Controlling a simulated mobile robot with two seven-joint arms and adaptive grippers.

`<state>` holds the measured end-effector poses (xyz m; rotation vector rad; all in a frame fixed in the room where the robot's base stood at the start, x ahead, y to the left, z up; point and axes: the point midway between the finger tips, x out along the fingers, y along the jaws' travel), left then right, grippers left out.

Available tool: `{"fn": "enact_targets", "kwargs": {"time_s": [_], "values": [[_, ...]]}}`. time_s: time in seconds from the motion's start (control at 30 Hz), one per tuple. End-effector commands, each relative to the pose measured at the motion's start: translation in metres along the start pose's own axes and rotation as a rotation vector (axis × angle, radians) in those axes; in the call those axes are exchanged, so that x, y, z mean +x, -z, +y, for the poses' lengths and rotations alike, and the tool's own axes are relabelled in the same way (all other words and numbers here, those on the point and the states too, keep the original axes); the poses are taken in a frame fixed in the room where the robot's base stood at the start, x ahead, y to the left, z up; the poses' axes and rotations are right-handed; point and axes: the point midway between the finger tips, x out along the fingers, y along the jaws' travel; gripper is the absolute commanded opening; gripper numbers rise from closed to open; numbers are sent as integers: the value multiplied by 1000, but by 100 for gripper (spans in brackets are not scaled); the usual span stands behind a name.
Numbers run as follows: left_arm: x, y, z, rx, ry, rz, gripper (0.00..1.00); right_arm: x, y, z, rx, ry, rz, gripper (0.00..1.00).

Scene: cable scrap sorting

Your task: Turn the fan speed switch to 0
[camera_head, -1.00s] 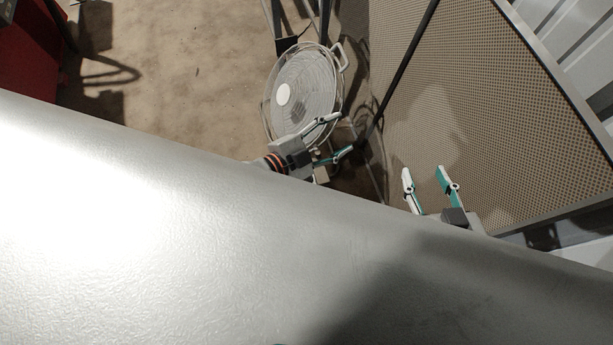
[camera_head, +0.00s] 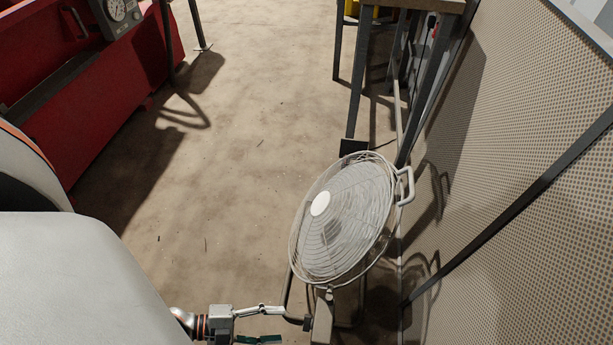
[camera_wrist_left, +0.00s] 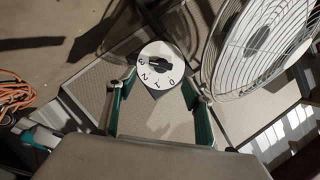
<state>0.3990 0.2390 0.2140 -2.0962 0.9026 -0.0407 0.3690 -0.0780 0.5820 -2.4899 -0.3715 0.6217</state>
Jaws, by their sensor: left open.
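The fan (camera_head: 345,222) is a light round wire-caged fan on a stand, right of centre in the head view. Its cage also shows at the right of the left wrist view (camera_wrist_left: 258,45). The fan speed switch (camera_wrist_left: 158,64) is a white round dial with a dark knob and black marks around its rim; which mark the knob points to is unclear. My left gripper (camera_head: 282,325) is open beside the fan's lower stand. In the left wrist view its fingers (camera_wrist_left: 160,88) stand apart on either side of the dial's near edge, apparently holding nothing. My right gripper is not clearly visible; a teal part shows at lower left.
A perforated panel (camera_head: 530,150) stands along the right side. A table (camera_head: 420,4) with dark legs is behind the fan. A red machine (camera_head: 45,65) with a gauge is at upper left. Bare floor (camera_head: 240,130) lies between. An orange cable (camera_wrist_left: 15,95) lies at left.

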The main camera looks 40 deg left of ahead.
Motion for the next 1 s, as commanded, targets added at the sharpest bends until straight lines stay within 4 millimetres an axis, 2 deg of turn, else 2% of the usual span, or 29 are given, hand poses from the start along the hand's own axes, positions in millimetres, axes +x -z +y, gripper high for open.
{"fn": "enact_targets", "kwargs": {"time_s": [0.4,0.6,0.83,0.87,1.0], "values": [[60,1,0,-2,1,1,52,2,-6,-7,126,3,18,40],[72,1,-1,-1,1,1,52,2,-5,-9,159,6,27,40],[73,1,-2,0,1,1,52,2,-4,-9,161,7,28,40],[73,1,-2,0,1,1,49,2,-4,-9,161,7,28,40],[73,1,-2,0,2,1,13,2,-4,-9,160,7,28,40]]}}
